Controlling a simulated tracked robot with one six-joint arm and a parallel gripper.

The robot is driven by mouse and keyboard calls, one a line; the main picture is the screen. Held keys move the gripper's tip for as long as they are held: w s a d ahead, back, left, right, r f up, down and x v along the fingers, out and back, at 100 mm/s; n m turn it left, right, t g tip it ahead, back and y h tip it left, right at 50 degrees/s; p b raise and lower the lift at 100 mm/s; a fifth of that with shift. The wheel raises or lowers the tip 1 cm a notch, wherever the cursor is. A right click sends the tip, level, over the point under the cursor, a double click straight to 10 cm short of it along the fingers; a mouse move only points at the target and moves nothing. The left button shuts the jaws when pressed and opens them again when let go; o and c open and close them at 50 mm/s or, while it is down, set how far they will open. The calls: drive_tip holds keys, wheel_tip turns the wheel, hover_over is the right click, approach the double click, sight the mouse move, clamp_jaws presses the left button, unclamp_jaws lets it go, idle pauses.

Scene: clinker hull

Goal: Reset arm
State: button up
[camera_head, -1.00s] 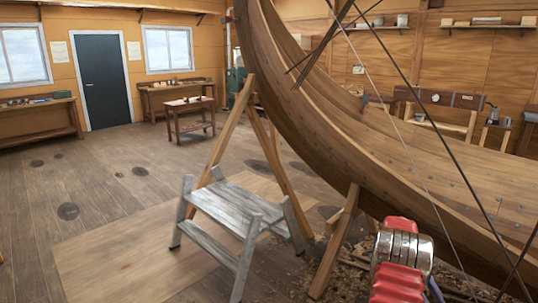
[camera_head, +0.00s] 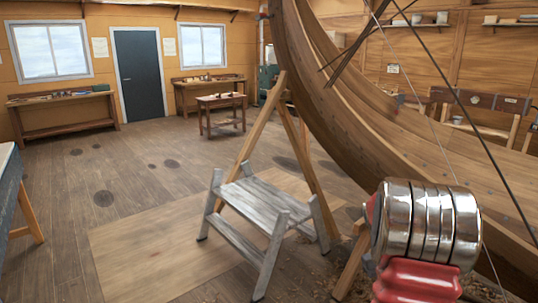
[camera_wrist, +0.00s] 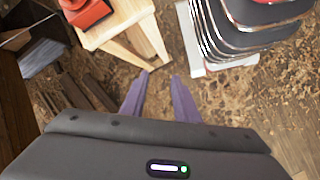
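My gripper (camera_wrist: 160,76) shows in the wrist view as two purple fingers reaching up from a dark housing. The fingertips are apart, with only floor littered with shavings between them, so it is open and empty. In the head view, the red and chrome part of my arm (camera_head: 425,240) stands at the lower right, in front of the hull. The gripper's fingers cannot be made out there.
A grey step stool (camera_head: 262,213) stands by the propped wooden hull (camera_head: 345,115). The wrist view shows a wooden stool (camera_wrist: 118,22) bearing a red object (camera_wrist: 85,12).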

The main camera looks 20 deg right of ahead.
drive_tip(key=w+a+r+t, duration=0.2)
drive_tip(key=a+r+t, duration=0.15)
drive_tip(key=a, duration=0.65)
drive_tip(key=w+a+r+t, duration=0.2)
drive_tip(key=a+r, duration=0.2)
drive_tip(key=a, duration=0.6)
drive_tip(key=s+a+r+n+t, duration=0.2)
drive_tip(key=s+a+r, duration=0.1)
drive_tip(key=a, duration=0.6)
drive_tip(key=s+a+r+n+t, duration=0.2)
drive_tip(key=a+r, duration=0.3)
drive_tip(key=a, duration=0.5)
drive_tip(key=shift+s+a+r+n+t, duration=0.15)
drive_tip(key=shift+s+n+t, duration=0.15)
drive_tip(key=shift+s+t, duration=0.35)
drive_tip(key=shift+s, duration=0.1)
